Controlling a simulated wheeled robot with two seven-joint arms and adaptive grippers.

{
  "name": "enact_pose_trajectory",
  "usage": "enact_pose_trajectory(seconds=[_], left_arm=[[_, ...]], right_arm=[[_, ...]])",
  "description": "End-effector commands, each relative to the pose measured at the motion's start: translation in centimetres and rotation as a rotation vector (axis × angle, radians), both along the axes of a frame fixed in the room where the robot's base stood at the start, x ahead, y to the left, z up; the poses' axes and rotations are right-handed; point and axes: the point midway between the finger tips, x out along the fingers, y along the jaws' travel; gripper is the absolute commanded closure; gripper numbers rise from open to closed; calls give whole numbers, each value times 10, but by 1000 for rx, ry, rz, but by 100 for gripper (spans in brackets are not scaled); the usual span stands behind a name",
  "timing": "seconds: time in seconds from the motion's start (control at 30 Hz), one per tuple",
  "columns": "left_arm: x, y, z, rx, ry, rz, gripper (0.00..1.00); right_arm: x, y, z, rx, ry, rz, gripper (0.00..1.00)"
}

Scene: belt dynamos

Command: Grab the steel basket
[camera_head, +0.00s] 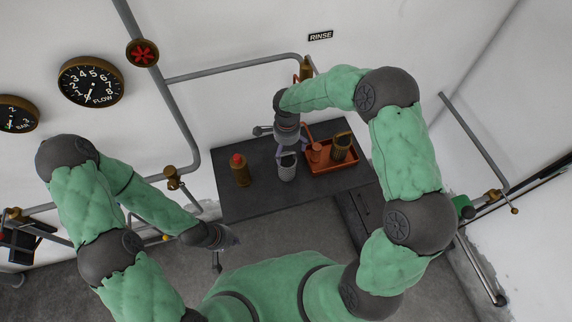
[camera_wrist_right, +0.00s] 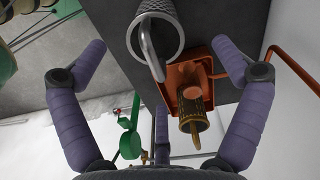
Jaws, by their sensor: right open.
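The steel basket (camera_head: 287,168) is a grey mesh cup with a handle. It stands upright on the dark table, left of the orange tray. In the right wrist view the steel basket (camera_wrist_right: 158,30) shows at the top, between and beyond the fingertips, with its handle toward the camera. My right gripper (camera_head: 289,145) is right behind the basket in the head view. Its purple fingers (camera_wrist_right: 168,50) are spread wide in the wrist view, and nothing is held. My left gripper (camera_head: 222,240) hangs low, left of and below the table; its fingers are too small and dark to read.
The dark table (camera_head: 240,207) stands against the white wall. An orange tray (camera_head: 329,168) holds a brass-coloured basket (camera_head: 341,149) and an orange mug (camera_head: 315,152). A brown bottle with a red cap (camera_head: 240,171) stands left of the steel basket. Grey pipes (camera_head: 235,70) run along the wall.

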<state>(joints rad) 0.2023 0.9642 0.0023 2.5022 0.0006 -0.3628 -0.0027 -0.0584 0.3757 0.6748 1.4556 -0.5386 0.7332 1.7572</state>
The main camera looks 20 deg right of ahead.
Motion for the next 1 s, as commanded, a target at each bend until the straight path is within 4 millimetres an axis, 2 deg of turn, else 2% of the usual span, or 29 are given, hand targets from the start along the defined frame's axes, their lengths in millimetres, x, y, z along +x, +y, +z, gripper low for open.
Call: enact_pose_trajectory(seconds=[0.2,0.37,0.7,1.0], left_arm=[[-1,0,2,0,2,-1,100],[-1,0,4,0,1,0,100],[-1,0,11,0,1,0,100],[-1,0,11,0,1,0,100]], right_arm=[[-1,0,-32,1,1,1,3],[-1,0,-44,1,0,1,3],[-2,0,-86,1,0,2,3],[-1,0,-91,1,-1,2,3]])
